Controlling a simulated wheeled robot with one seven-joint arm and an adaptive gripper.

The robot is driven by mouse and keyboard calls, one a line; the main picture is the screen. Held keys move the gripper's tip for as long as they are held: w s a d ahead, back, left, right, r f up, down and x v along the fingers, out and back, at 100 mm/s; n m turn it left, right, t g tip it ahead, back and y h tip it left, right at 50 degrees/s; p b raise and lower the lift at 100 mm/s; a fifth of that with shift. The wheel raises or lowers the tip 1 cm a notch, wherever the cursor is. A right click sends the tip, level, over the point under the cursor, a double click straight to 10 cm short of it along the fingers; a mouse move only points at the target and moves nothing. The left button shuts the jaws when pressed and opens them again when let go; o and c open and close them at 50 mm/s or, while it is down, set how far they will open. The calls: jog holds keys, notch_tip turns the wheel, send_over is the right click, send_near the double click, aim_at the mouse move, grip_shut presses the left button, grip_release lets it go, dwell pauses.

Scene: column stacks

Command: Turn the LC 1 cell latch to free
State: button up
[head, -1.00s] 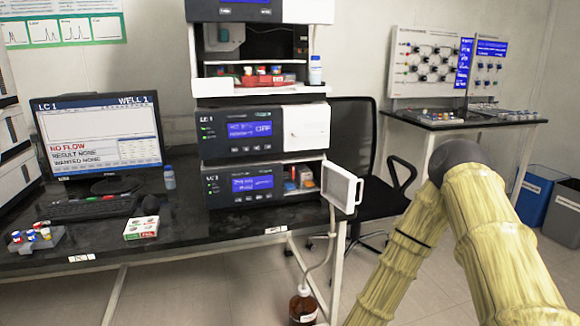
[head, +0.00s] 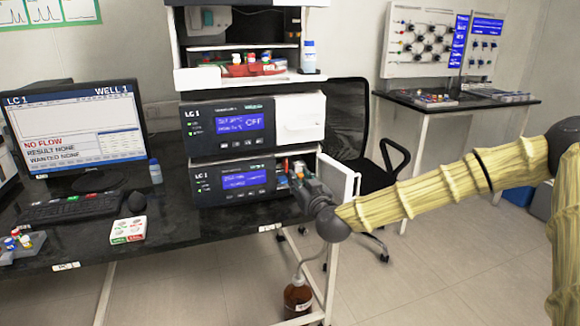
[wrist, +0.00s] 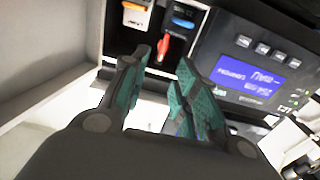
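The lower LC 1 module (head: 233,182) has its white door (head: 340,178) swung open. My gripper (head: 298,176) is at the open compartment in the head view and covers most of its inside. In the wrist view a small red lever (wrist: 163,46), which looks like the cell latch, sits in a dark recess. My gripper (wrist: 163,64) is open there, teal-padded fingers spread, with the red lever just beyond and between the fingertips. I cannot tell if they touch it. A blue part (wrist: 184,22) is above the lever, and an orange and white part (wrist: 136,12) is beside it.
The open door also fills the left of the wrist view (wrist: 45,75). The upper module (head: 228,124) and a shelf with vials (head: 255,66) are above. A monitor (head: 80,135) and a small box (head: 128,229) are left; a black chair (head: 350,120) is behind the door.

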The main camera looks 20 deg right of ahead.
aim_at(287, 165)
jog(key=w, duration=0.9)
jog(key=shift+w+a+f, duration=0.1)
jog(key=shift+w+a, duration=0.25)
jog(key=shift+a, duration=0.05)
jog(key=shift+d, duration=0.1)
grip_shut()
